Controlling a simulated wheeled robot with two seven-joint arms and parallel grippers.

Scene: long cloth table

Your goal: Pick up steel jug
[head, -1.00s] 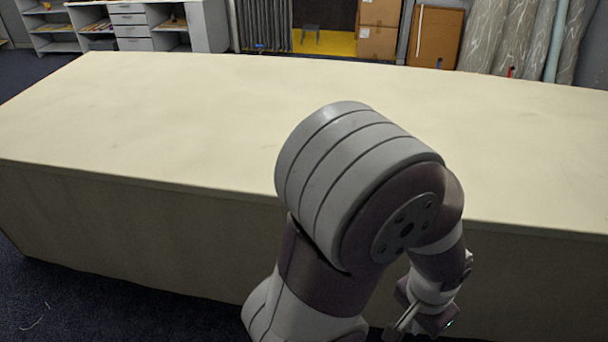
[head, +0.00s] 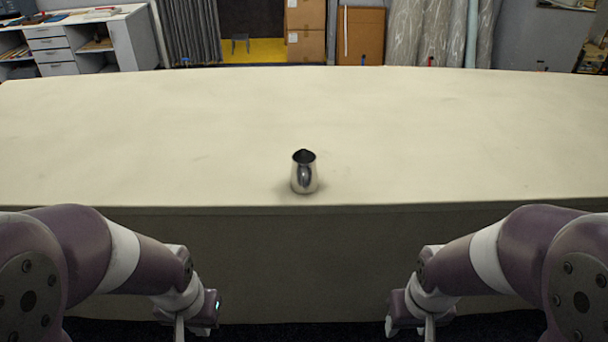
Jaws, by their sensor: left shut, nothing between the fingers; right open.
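The steel jug (head: 304,178) stands upright on the cloth table, close to its front edge and near the middle of the head view. It is shiny with a dark open top. My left gripper (head: 180,332) hangs low in front of the table at the lower left, below the tabletop and well apart from the jug. It is shut and empty, its fingertips cut off by the frame's bottom edge. My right gripper (head: 428,332) hangs likewise at the lower right, open and empty, its tips also cut off.
The long cloth table (head: 150,130) is bare apart from the jug, with free room all around it. Its front side drops straight down before my arms. Shelves and drawers (head: 75,45), cardboard boxes (head: 305,30) and fabric rolls (head: 435,32) stand behind the table.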

